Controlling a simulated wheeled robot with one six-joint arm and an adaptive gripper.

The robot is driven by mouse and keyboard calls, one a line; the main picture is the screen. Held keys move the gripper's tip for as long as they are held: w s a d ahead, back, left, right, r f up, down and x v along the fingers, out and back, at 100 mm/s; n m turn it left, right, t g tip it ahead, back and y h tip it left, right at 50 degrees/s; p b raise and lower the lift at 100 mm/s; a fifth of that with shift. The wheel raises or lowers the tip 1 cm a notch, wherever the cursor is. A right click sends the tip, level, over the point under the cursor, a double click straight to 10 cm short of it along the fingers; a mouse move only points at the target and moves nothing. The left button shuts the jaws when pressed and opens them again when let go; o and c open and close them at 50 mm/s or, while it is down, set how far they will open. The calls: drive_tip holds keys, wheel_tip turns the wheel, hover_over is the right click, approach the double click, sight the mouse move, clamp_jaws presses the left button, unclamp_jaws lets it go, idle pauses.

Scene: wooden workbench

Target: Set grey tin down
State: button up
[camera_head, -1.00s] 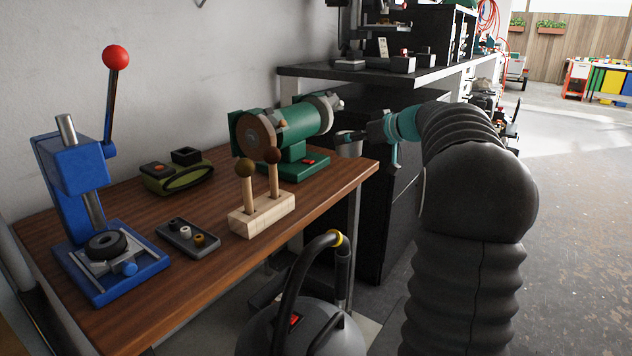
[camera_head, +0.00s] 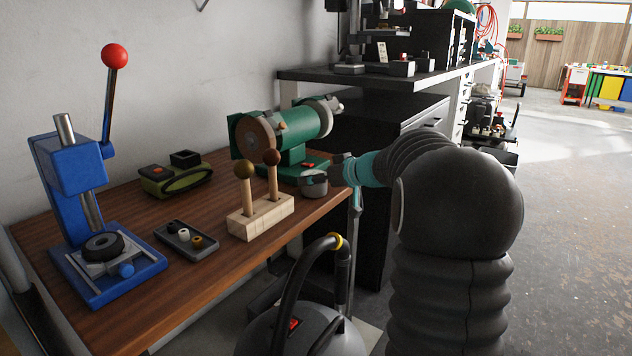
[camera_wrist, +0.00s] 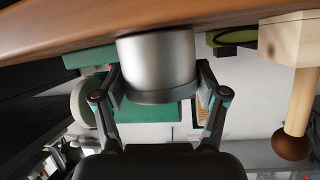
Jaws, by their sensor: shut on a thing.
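The grey tin (camera_head: 313,186) is a short metal cylinder at the right end of the wooden workbench (camera_head: 140,215), in front of the green bench grinder's base. My gripper (camera_head: 330,176) comes in from the right and is shut on the tin. In the wrist view the tin (camera_wrist: 158,62) sits between the two fingers, one on each side. Its far end meets the brown bench surface (camera_wrist: 90,32) in the picture; I cannot tell whether it touches or is just above it.
The green grinder (camera_head: 295,128) stands just behind the tin. A wooden block with two ball-topped pegs (camera_head: 262,216) is to its left. A small dark tray (camera_head: 188,240), a green-black case (camera_head: 175,178) and a blue press (camera_head: 85,205) stand farther left. The bench's right edge is close.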

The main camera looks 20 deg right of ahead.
drive_tip(key=shift+r, duration=0.1)
drive_tip(key=shift+f, duration=0.2)
drive_tip(key=o, duration=1.2)
drive_tip(key=shift+c, duration=0.2)
drive_tip(key=shift+r+p, duration=0.2)
drive_tip(key=shift+p, duration=0.6)
drive_tip(key=b+v, duration=0.2)
drive_tip(key=v, duration=1.1)
drive_tip(key=shift+d+r, duration=0.3)
drive_tip(key=shift+d, duration=0.05)
